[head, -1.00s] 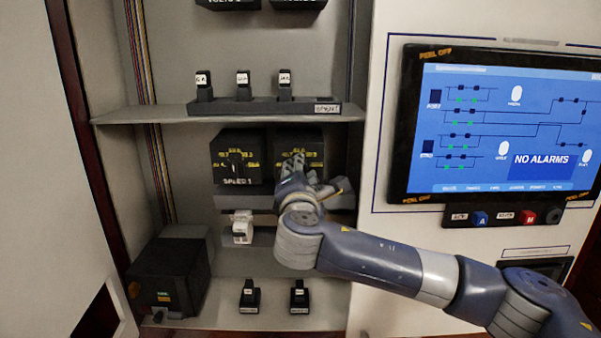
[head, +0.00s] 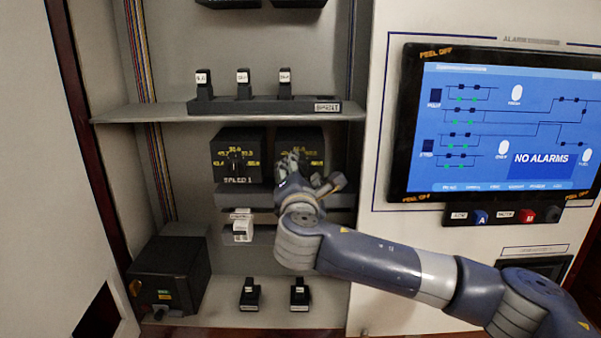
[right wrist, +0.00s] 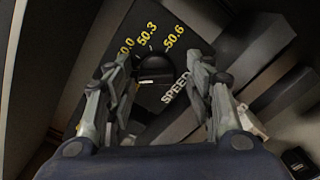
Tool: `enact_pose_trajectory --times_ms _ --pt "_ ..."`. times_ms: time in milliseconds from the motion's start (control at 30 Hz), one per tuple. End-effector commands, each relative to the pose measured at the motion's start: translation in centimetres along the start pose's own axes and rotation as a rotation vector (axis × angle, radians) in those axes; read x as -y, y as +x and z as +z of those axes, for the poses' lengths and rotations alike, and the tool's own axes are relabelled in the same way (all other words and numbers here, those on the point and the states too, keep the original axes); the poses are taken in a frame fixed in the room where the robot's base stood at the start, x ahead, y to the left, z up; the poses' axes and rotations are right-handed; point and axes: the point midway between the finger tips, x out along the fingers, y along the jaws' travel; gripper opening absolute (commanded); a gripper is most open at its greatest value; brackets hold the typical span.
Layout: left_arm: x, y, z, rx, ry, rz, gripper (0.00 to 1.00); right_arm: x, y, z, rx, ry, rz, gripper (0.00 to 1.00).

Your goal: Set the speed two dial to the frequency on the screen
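The speed two dial (head: 314,143) is on the right black box on the middle shelf, partly hidden behind my right gripper (head: 311,172). In the right wrist view its black knob (right wrist: 155,69) lies between the two fingers of my right gripper (right wrist: 159,77), which are spread apart with gaps to the knob. Yellow marks including 50.3 and 50.6 surround it; the word SPEED shows, its number hidden. The speed one dial (head: 236,158) is on the box to the left. The screen (head: 470,110) shows a blue diagram and NO ALARMS; I cannot read a frequency. My left gripper is out of view.
Several black breaker switches (head: 243,85) stand on the shelf above. Two small black switches (head: 249,292) are below, with a dark box (head: 168,272) at lower left. A white-labelled block (head: 242,229) sits under the speed one dial. Buttons (head: 503,216) line the panel under the screen.

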Motion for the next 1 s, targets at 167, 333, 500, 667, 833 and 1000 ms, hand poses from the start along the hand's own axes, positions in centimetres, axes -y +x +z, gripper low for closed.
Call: enact_pose_trajectory --times_ms 167,333,500,667,833,1000 --pt "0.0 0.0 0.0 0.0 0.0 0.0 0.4 -0.1 0.0 0.1 0.002 0.001 0.002 0.5" --pt "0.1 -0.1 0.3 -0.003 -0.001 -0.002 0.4 -0.2 -0.3 0.1 0.002 0.001 0.003 0.5" --pt "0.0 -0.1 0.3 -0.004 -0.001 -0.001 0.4 -0.2 -2.2 0.1 -0.001 0.002 0.004 0.5" --pt "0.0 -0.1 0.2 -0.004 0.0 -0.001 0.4 -0.1 -5.3 0.1 -0.001 0.003 0.005 0.5" --pt "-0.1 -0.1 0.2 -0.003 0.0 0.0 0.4 -0.1 -8.5 0.1 -0.002 0.003 0.004 0.5" --pt "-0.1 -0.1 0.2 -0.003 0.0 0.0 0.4 0.0 -10.8 0.1 0.0 0.002 0.002 0.5"
